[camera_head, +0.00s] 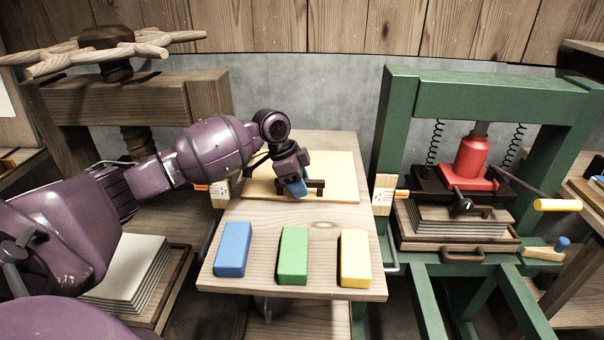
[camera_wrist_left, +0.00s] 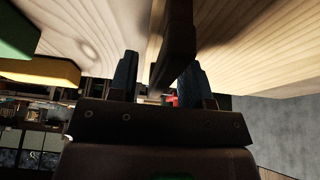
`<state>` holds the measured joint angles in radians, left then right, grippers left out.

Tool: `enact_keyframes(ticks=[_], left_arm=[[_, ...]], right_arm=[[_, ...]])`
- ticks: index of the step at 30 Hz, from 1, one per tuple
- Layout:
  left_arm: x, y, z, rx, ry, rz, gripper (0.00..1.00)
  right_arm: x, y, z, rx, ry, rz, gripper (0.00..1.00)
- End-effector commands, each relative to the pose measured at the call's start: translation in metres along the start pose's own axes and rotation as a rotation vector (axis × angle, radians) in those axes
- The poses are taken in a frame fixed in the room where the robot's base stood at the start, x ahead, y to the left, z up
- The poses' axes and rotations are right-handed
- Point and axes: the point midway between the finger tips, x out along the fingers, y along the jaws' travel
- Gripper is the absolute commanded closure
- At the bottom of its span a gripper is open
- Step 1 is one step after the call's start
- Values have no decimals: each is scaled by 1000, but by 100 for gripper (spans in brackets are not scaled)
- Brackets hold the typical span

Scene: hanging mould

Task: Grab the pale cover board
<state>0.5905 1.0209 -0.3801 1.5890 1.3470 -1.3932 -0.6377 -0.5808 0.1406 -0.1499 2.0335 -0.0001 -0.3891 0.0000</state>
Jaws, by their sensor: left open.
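The pale cover board (camera_head: 341,172) lies flat on the wooden table, towards its back. A dark bar handle (camera_head: 317,186) stands on its top. My left gripper (camera_head: 298,188) reaches down over the board at the handle. In the left wrist view, its two blue fingers (camera_wrist_left: 158,68) are open, with the dark handle (camera_wrist_left: 180,42) between them. The board's pale surface fills the upper right of that view (camera_wrist_left: 252,45). A gap shows between the left finger and the handle; contact on the right side is hard to tell. My right gripper is out of view.
Blue (camera_head: 233,249), green (camera_head: 293,255) and yellow (camera_head: 355,257) blocks line the table's (camera_head: 328,220) front. A green press (camera_head: 397,120) with a red jack stands right; a wooden press (camera_head: 135,98) stands left, with stacked sheets (camera_head: 128,272) below.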

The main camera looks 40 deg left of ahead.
Motion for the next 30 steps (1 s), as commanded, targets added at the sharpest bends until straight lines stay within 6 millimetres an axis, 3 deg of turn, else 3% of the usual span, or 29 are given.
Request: enact_keyframes(ticks=[7, 16, 30], left_arm=[[0, 0, 0, 0, 0, 0, 57], [0, 0, 0, 0, 0, 0, 100], [-2, -1, -1, 2, 1, -2, 100]], right_arm=[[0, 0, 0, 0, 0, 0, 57], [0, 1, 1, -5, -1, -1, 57], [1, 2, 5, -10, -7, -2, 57]])
